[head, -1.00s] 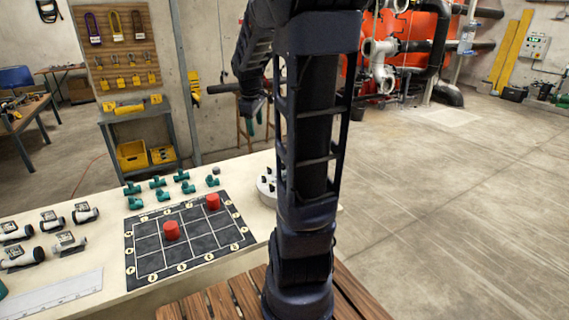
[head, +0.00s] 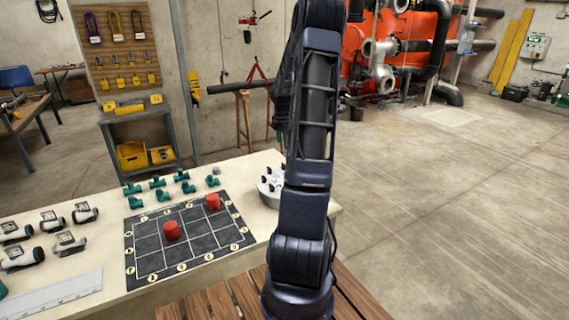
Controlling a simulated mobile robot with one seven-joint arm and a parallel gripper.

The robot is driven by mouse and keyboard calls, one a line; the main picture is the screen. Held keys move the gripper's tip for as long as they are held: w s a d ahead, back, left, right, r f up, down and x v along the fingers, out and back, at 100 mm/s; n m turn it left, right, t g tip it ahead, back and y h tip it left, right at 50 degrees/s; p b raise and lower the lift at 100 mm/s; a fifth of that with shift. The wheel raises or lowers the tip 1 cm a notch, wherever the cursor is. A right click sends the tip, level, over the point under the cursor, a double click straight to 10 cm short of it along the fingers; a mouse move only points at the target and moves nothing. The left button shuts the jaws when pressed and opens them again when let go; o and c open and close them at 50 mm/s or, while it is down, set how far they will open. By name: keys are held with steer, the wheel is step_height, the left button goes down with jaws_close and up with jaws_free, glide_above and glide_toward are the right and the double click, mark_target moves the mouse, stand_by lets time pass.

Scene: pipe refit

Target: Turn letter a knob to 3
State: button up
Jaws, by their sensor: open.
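A round pale grey unit (head: 264,188) with several small black knobs on top stands at the right end of the bench, partly hidden behind my arm. The letters, numbers and pointer positions on it are too small to read, so I cannot tell which knob is letter a. My arm rises upright in front of it and leaves the picture at the top. My gripper is not visible; I cannot see it touching any knob.
On the bench (head: 110,302) lies a black grid board (head: 150,264) with round pale labels and two red cylinders (head: 172,231). Several green pipe fittings (head: 157,182), grey-black fittings (head: 85,213) and a ruler (head: 52,292) lie around it. Open floor (head: 450,200) is to the right.

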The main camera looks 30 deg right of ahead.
steer(key=shift+n, duration=0.3)
steer(key=f, duration=0.4)
steer(key=d+f, duration=0.1)
steer(key=f, duration=0.7)
steer(key=shift+w+d+f, duration=0.1)
steer(key=shift+w+d, duration=0.05)
steer(key=shift+w, duration=0.05)
steer(key=c, duration=1)
steer(key=shift+o, duration=0.2)
